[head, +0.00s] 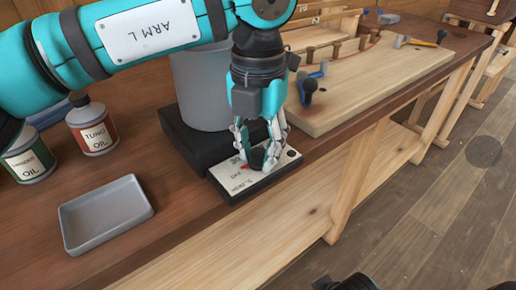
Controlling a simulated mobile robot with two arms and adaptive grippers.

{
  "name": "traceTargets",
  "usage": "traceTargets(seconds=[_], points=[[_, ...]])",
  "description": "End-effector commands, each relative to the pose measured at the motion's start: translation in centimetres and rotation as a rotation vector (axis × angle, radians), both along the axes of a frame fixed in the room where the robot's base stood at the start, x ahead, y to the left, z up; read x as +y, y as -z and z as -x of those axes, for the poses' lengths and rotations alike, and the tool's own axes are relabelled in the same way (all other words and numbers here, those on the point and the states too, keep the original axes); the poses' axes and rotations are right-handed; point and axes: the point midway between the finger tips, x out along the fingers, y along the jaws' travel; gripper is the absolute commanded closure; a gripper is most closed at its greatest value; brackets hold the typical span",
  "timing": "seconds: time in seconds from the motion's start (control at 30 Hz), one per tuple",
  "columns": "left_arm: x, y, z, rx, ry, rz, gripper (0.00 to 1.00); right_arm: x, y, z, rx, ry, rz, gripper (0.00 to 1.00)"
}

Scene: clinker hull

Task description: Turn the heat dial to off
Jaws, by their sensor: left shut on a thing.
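The heat dial (258,159) is a dark knob on a white label plate (238,182) at the front of a black heater base (190,138). My left gripper (262,163) reaches down from above and is shut on the dial, its fingers around it. The fingers hide most of the dial. A small red mark shows at the dial's left side, close to the word OFF on the plate. I cannot tell exactly where the dial points.
A grey pot (200,88) stands on the heater base behind the dial. A grey tray (105,213) and two oil bottles (92,125) stand to the left. A pale wooden board (375,75) with tools lies to the right. The bench's front edge is close to the plate.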

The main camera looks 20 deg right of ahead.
Motion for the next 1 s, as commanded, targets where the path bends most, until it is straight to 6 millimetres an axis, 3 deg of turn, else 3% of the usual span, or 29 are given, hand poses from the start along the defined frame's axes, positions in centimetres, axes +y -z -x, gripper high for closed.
traceTargets(seconds=[0.4,1.0], points=[[-0.02,-0.11,-0.09,-0.003,-0.225,0.005,1.0,0.01,0.66,0.0,0.0,0.0,0.0,0.42],[-0.03,-0.17,-0.12,-0.003,-0.269,0.005,1.0,0.02,0.73,-0.02,0.0,0.0,0.0,0.42]])
